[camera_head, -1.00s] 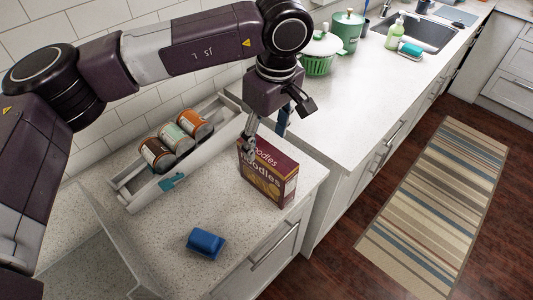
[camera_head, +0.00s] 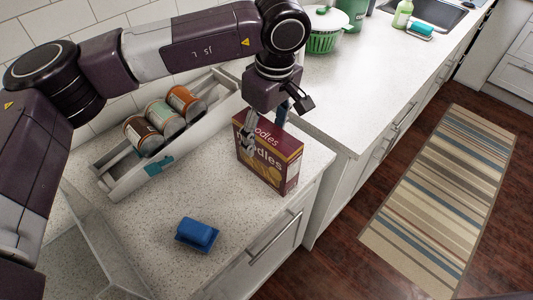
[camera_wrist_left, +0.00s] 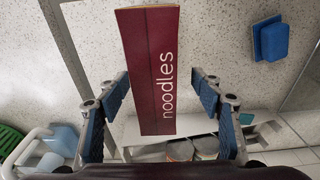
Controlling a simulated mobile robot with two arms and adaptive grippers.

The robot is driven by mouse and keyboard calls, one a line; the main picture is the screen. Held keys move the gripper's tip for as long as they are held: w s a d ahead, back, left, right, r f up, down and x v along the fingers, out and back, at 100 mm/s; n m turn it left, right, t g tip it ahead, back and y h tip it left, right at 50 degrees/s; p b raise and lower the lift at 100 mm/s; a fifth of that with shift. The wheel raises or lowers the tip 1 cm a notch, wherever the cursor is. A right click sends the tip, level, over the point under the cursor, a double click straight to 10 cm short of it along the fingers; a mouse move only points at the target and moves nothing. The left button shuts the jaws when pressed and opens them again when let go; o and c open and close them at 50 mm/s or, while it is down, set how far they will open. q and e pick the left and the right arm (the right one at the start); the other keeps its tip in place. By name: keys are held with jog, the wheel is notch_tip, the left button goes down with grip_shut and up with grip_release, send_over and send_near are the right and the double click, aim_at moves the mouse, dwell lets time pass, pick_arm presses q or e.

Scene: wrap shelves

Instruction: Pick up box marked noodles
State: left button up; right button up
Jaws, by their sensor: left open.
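The dark red box marked noodles (camera_head: 262,160) stands upright on the speckled counter, near its right front corner. My left gripper (camera_head: 265,129) is over the top of the box, pointing down, with one finger in front of the printed front face. In the left wrist view, the narrow top of the box (camera_wrist_left: 150,72) shows between the two blue-padded fingers of the open left gripper (camera_wrist_left: 158,88). A gap shows on each side, and the box is not gripped. My right gripper is not in view.
A blue sponge-like block (camera_head: 197,234) lies in front of the box. A tray (camera_head: 130,185) with several cans stands behind it to the left. A green pot with a white lid (camera_head: 325,30) sits on the adjoining counter. The counter's front edge is close to the box.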

pick_arm(q)
jog(key=f+p, duration=0.1)
jog(key=f, duration=0.1)
jog(key=f+p, duration=0.1)
jog(key=f, duration=0.1)
jog(key=w+f+p, duration=0.1)
jog(key=f, duration=0.1)
jog(key=shift+f, duration=0.4)
jog(key=shift+w, duration=0.1)
jog(key=shift+c, duration=0.4)
jog(key=shift+r, duration=0.1)
grip_shut()
